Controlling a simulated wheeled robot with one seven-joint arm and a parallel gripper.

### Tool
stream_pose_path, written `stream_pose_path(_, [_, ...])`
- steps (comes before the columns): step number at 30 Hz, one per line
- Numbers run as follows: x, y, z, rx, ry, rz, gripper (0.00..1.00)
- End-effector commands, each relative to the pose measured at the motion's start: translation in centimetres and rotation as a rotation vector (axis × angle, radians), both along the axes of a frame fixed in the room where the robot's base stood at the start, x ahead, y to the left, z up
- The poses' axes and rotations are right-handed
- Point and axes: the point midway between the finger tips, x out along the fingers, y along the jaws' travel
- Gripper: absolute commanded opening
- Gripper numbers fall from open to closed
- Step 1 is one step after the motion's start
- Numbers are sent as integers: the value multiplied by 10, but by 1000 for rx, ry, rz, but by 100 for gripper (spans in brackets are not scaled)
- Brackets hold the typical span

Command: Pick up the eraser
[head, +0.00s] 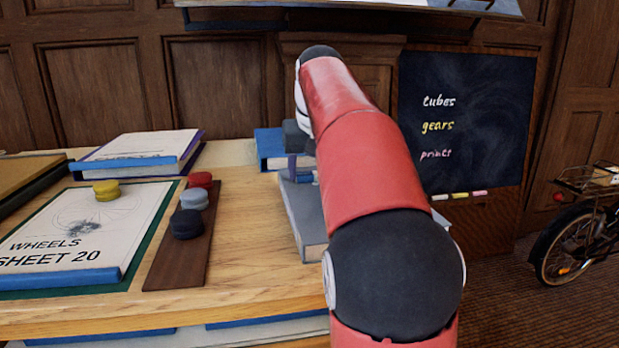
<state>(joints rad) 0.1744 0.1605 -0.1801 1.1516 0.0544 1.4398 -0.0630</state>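My red and black arm reaches forward over the desk. My gripper (294,168) is mostly hidden behind it, low over a grey book at the back of the desk. Its fingers are too small and covered to tell open from shut. A small blue piece (306,178) shows at the fingers, on or just above the grey book; I cannot tell whether it is the eraser or part of something else. No other thing can be clearly made out as an eraser.
The grey book (303,222) lies partly behind my arm, near a blue book (268,148). Red (201,180), light blue (194,199) and dark (186,224) round pieces sit on a brown strip (172,268). A yellow one (106,190) sits on the wheels sheet (125,215).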

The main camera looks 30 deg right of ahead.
Motion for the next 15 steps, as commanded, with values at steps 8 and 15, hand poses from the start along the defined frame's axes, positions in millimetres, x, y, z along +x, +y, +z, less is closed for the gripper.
stream_pose_path(8, [0, 0, 0, 0, 0, 0, 34])
stream_pose_path(15, [0, 0, 11, 0, -1, 0, 34])
